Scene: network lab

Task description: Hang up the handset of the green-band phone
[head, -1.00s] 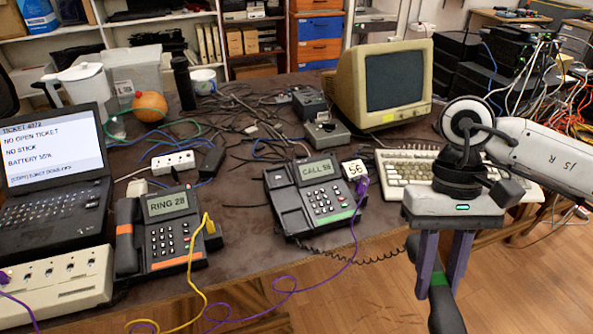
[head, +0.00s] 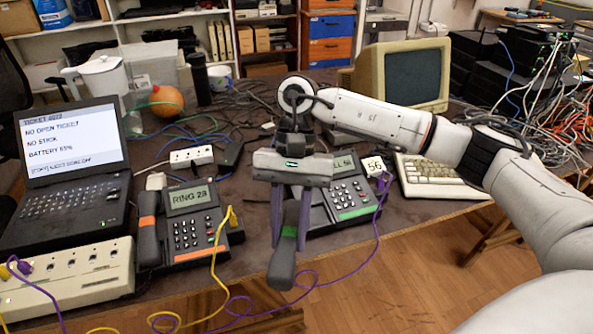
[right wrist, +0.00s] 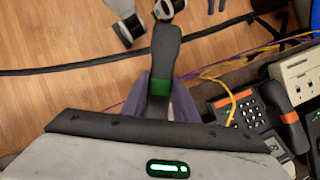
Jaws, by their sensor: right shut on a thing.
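The green-band phone (head: 352,205) stands on the table with a green strip along its front edge. Its screen is partly hidden by my right gripper and reads something like "CALL 56". My right gripper (head: 289,225) is shut on the dark handset (head: 283,262) with a green band. The handset hangs lengthwise from the fingers in front of the phone's left side, near the table's front edge. In the right wrist view the handset (right wrist: 164,55) sits between the fingers, with floor behind it. The phone's cradle is hidden behind the gripper.
An orange-band phone (head: 190,225) with its handset on stands to the left, a yellow cable beside it. A keyboard (head: 440,175) and monitor (head: 405,75) stand right. A purple cable (head: 377,235) droops over the table edge.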

